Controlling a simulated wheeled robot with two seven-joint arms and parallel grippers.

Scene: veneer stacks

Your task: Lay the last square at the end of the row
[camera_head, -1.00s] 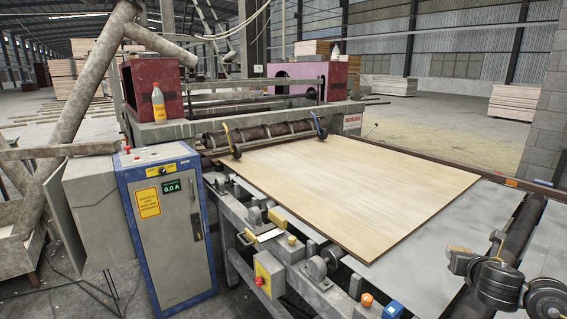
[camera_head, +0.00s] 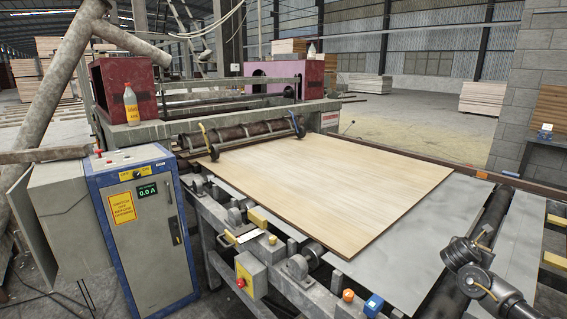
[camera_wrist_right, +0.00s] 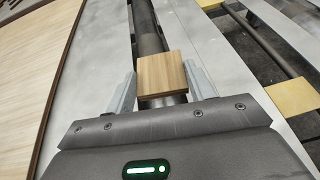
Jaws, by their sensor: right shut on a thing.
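A small square of wood (camera_wrist_right: 161,75) with a light brown grain sits between the two grey fingers of my right gripper (camera_wrist_right: 160,85) in the right wrist view. The gripper is shut on it, above a dark roller. In the head view my right gripper (camera_head: 484,232) is at the lower right, over the roller and the grey metal bed; I cannot make out the square there. A large pale veneer sheet (camera_head: 320,185) lies flat on the bed to its left. My left gripper is out of view. I cannot make out a row of squares.
The dark roller (camera_head: 494,215) runs beside the metal bed (camera_head: 425,255). Yellow blocks (camera_head: 556,260) sit on the frame at the right. The machine's rollers (camera_head: 240,135) stand beyond the sheet, with a grey-blue control cabinet (camera_head: 145,230) at the left.

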